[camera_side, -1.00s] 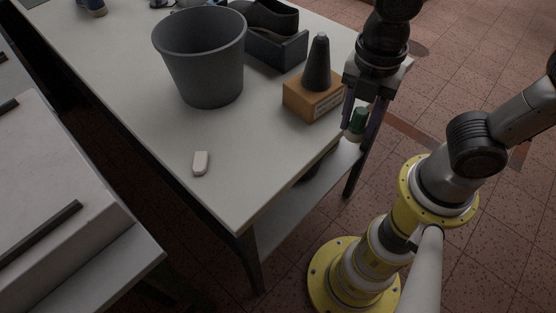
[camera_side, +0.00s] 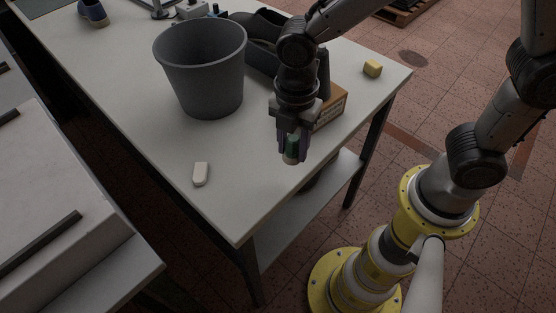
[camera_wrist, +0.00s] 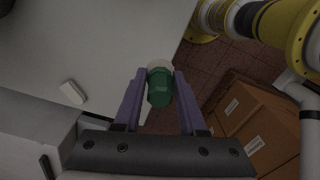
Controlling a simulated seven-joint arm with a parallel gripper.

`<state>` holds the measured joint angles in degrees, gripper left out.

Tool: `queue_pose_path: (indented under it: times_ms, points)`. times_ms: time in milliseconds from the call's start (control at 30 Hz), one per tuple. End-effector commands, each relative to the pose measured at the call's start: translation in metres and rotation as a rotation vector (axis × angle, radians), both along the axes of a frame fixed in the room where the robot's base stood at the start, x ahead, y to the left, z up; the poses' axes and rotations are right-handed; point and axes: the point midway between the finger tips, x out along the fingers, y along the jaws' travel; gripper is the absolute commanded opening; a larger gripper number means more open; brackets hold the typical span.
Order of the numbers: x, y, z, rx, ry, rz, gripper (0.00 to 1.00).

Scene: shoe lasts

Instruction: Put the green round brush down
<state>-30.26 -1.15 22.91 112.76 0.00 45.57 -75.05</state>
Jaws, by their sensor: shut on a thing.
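The green round brush (camera_side: 292,147) is between the fingers of my gripper (camera_side: 291,152), which is shut on it. In the side view it is near the table's front right edge, in front of the wooden block. In the wrist view the brush (camera_wrist: 160,88) shows its green body with a pale end, between the two purple-grey fingers (camera_wrist: 158,92). The table edge passes close behind it in that view. I cannot tell whether the brush touches the white table (camera_side: 240,170) or hangs above it.
A grey bucket (camera_side: 203,75) stands left of my gripper. A wooden block (camera_side: 331,108) is just behind it, partly hidden. A white eraser-like piece (camera_side: 200,174) lies at the front left, a yellow block (camera_side: 373,68) at the right. The tabletop between bucket and front edge is mostly clear.

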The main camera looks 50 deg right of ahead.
Motion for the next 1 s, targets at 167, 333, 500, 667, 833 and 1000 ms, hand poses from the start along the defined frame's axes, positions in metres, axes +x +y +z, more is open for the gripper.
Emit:
queue_pose_path:
  times_ms: [167,333,500,667,833,1000]
  points:
    - [0.014,0.008,-0.019,0.0,-0.001,0.0,0.0]
    - [0.021,0.012,-0.029,0.0,0.0,0.0,0.0]
    - [0.025,0.014,-0.052,-0.002,0.003,0.0,0.0]
    - [0.025,0.015,-0.061,0.001,-0.002,0.0,0.0]
    - [0.025,0.015,-0.061,0.001,-0.002,0.0,0.0]
    - [0.025,0.015,-0.064,0.0,-0.001,0.0,0.0]
